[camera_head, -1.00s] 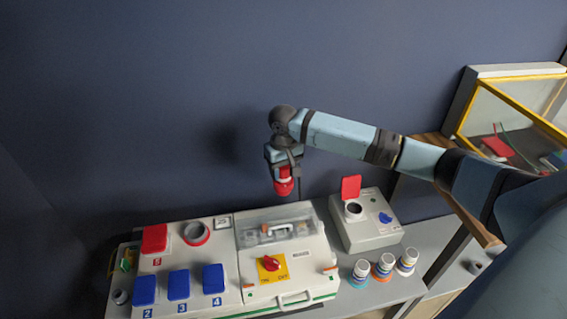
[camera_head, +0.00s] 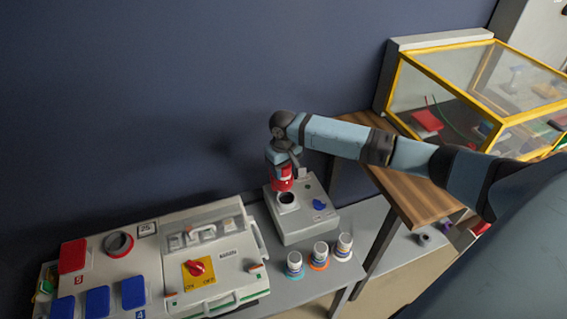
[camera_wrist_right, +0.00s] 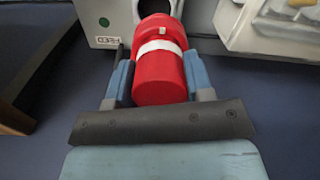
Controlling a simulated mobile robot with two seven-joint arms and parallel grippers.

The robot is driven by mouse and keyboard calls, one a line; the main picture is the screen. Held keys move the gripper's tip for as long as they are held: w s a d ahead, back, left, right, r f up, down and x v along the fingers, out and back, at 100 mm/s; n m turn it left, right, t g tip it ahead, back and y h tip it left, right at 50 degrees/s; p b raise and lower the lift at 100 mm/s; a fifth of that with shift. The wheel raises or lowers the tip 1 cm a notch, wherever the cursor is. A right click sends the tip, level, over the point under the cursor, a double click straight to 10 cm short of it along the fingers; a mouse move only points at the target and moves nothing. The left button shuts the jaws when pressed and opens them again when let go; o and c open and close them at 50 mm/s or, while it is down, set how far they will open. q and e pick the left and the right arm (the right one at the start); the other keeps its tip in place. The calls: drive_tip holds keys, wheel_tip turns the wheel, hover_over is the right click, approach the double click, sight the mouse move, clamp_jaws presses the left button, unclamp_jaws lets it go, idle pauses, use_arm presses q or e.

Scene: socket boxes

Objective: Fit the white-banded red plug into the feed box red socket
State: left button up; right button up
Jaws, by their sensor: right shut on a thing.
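My right gripper (camera_head: 281,166) is shut on the red plug (camera_head: 280,184) and holds it over the grey feed box (camera_head: 300,235). In the right wrist view the plug (camera_wrist_right: 160,75), with its white band (camera_wrist_right: 157,47), sits between the two fingers (camera_wrist_right: 160,82). Its far end overlaps the dark round opening of the socket (camera_wrist_right: 150,7), beside the FEED label on the feed box (camera_wrist_right: 108,20). In the head view the socket (camera_head: 287,201) shows just below the plug. I cannot tell whether they touch. The socket's red lid is not clearly told apart from the plug. My left gripper is not in view.
A large grey box (camera_head: 232,262) with blue and red lids and a red switch stands left of the feed box. Several banded bottles (camera_head: 319,256) stand in front of it. A wooden table (camera_head: 405,195) with a yellow-framed glass case (camera_head: 470,90) is at right.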

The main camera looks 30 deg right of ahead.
sight(287, 178)
drive_tip(key=shift+s+d+f, duration=0.15)
drive_tip(key=shift+d+f, duration=0.1)
drive_tip(key=shift+d, duration=0.15)
wheel_tip(287, 178, down, 3)
drive_tip(key=b, duration=0.4)
drive_tip(key=shift+f+b, duration=0.35)
drive_tip(key=shift+b, duration=0.3)
drive_tip(key=shift+f+b, duration=0.35)
drive_tip(key=shift+b, duration=0.15)
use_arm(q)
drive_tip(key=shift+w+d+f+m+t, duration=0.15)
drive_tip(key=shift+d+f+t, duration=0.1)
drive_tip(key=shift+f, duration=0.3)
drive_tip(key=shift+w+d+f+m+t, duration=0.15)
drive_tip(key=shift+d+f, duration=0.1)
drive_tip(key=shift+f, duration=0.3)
use_arm(e)
drive_tip(key=shift+r, duration=0.15)
use_arm(q)
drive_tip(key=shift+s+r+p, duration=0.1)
drive_tip(key=shift+p, duration=0.25)
use_arm(e)
drive_tip(key=shift+p, duration=0.55)
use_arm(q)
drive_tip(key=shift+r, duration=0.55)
